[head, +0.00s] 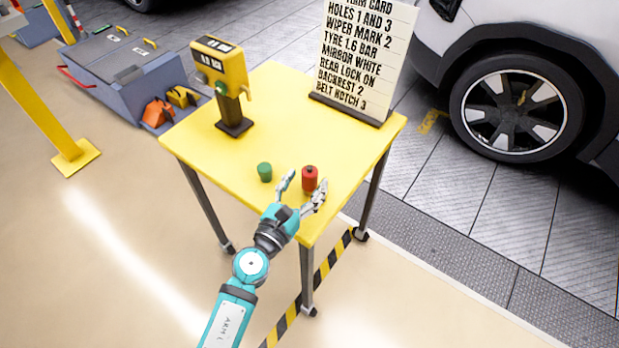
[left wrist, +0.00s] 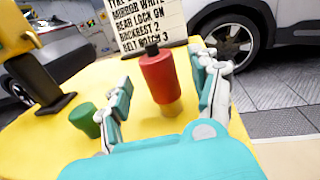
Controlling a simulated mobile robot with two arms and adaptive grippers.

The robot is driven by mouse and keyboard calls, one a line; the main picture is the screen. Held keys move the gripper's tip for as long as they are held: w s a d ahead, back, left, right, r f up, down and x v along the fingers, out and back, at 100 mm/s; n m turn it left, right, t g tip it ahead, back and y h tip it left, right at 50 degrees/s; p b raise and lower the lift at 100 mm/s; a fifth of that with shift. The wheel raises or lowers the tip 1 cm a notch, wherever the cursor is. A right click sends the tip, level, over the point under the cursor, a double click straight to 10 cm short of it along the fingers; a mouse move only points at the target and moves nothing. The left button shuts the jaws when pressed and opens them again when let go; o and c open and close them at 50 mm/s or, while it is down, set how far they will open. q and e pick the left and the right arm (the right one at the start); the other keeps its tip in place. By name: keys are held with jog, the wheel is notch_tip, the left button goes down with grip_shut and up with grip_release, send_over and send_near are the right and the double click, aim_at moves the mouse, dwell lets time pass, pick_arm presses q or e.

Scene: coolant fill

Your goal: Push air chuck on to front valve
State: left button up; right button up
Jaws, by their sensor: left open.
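My left gripper (head: 303,186) is open over the near edge of the yellow table. Its fingers stand on either side of a red cylinder (head: 309,177) with a black top. In the left wrist view the red cylinder (left wrist: 159,82) is upright between the spread fingers, apart from them as far as I can tell. The car's wheel (head: 519,107) is at the right of the head view; I cannot make out a valve on it. I cannot tell which thing is the air chuck. My right gripper is not in view.
A green cylinder (head: 265,172) stands left of the gripper on the yellow table (head: 270,115). A yellow device on a dark stand (head: 222,85) and an upright text card (head: 362,50) stand farther back. The table's middle is clear.

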pick_arm(q)
jog(key=x, duration=0.2)
jog(key=shift+w+d+f, duration=0.1)
jog(key=shift+w, duration=0.15)
grip_shut()
dwell(0.3)
